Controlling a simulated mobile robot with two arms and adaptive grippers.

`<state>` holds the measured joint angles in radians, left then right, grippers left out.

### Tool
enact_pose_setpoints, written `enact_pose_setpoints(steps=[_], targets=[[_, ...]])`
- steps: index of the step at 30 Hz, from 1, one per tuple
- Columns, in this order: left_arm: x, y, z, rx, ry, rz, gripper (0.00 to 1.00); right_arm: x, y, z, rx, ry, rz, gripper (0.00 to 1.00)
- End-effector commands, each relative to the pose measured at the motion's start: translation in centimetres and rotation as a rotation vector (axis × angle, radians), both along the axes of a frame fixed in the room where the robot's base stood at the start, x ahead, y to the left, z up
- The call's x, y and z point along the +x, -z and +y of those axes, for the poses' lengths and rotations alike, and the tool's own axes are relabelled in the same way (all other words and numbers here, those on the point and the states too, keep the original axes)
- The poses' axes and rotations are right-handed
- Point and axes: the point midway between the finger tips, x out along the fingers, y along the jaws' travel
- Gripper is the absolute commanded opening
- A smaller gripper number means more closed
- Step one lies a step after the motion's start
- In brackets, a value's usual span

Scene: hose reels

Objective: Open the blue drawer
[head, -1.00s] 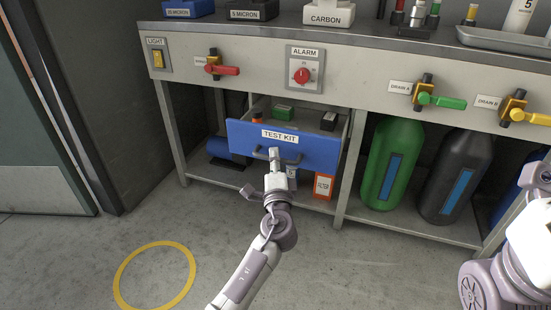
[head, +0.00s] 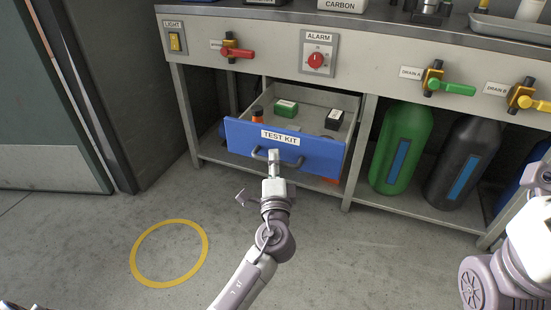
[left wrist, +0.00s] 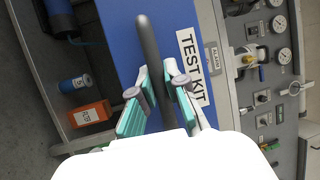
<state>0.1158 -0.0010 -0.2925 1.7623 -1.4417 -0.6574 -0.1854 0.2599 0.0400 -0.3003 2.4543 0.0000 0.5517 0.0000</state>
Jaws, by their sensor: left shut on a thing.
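The blue drawer (head: 235,133), labelled TEST KIT, stands pulled out below the bench, with its grey inside showing. A green box (head: 286,108), a black-topped box (head: 334,119) and an orange-capped item (head: 257,115) are in it. Its dark bar handle (head: 298,162) is on the front. My left gripper (head: 274,160) is shut on the handle. In the left wrist view, the teal-padded fingers of the left gripper (left wrist: 156,98) lie on both sides of the handle (left wrist: 148,42), in front of the blue front (left wrist: 121,42). The right gripper does not show.
A green bottle (head: 402,150) and a dark bottle (head: 462,160) stand on the lower shelf (head: 390,203), right of the drawer. A bench leg (head: 358,155) stands just right of it. The floor with the yellow ring (head: 169,284) is clear.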

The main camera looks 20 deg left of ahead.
Motion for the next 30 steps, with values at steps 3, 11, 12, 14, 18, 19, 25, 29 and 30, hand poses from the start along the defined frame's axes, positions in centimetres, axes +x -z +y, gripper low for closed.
enact_pose_setpoints(steps=[3,11,12,14,18,19,25,29,30], targets=[[0.0,0.1,0.0,0.0,0.001,0.002,0.0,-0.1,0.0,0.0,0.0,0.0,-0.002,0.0],[0.0,0.1,0.0,0.0,0.001,0.002,0.36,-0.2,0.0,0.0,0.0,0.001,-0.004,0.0],[0.0,0.1,0.0,0.0,0.001,0.002,0.39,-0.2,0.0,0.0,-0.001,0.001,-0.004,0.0],[0.0,0.1,0.0,0.0,0.001,0.001,0.39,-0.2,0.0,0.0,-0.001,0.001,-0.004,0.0],[0.0,0.0,0.0,0.0,0.0,0.001,0.39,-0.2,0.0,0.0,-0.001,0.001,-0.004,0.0],[0.0,0.0,0.0,0.0,0.0,0.001,0.39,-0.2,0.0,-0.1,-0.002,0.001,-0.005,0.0],[-1.2,0.4,-0.5,-0.002,0.003,0.002,0.39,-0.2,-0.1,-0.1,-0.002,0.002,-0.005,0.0],[-3.5,0.9,-1.4,-0.002,0.003,0.004,0.39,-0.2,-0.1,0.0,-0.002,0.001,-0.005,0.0],[-4.3,1.0,-1.7,-0.001,0.001,0.004,0.39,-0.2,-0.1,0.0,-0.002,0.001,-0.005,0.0]])
